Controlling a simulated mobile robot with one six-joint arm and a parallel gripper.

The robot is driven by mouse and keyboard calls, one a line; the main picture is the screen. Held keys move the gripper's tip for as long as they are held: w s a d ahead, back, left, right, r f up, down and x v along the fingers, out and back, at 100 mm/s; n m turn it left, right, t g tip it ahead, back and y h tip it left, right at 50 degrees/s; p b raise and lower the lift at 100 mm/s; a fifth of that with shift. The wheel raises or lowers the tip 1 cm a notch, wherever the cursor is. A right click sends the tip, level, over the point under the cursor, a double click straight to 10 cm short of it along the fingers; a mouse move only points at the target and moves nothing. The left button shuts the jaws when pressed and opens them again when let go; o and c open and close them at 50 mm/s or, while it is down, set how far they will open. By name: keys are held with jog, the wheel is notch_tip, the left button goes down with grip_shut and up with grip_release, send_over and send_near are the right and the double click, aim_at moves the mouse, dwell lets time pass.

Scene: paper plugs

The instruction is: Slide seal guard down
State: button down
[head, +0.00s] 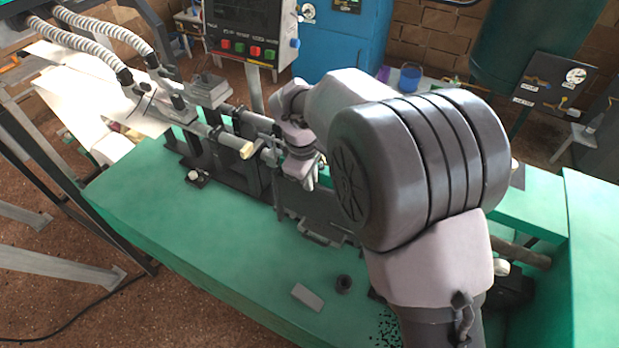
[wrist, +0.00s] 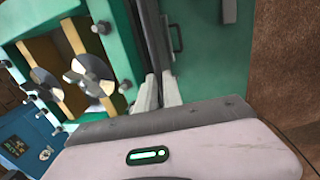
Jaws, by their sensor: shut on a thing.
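My gripper (head: 312,180) is beside the dark machine frame in the middle of the green bench, partly hidden by my own arm in the head view. In the wrist view my gripper (wrist: 160,92) has its two fingers close together, shut on the end of a dark upright bar, which appears to be the seal guard (wrist: 152,35). The guard's outline is hard to make out in the head view. Two round metal discs (wrist: 86,72) on yellowish plates stand left of the fingers in the wrist view, within a green frame.
The green bench (head: 210,235) is mostly clear at the front left. A control panel (head: 250,25) with coloured buttons stands behind the machine. A pale-tipped rod (head: 247,150) sticks out left of my gripper.

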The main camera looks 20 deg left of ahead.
notch_tip(320, 180, down, 6)
jog(key=shift+b, duration=1.05)
jog(key=c, duration=1.5)
grip_release()
notch_tip(320, 180, up, 17)
jog(key=p, duration=0.5)
send_over(310, 194)
jog(key=s, duration=0.5)
jog(key=shift+d+r, duration=0.1)
jog(key=shift+d, duration=0.15)
jog(key=shift+w+d, duration=0.1)
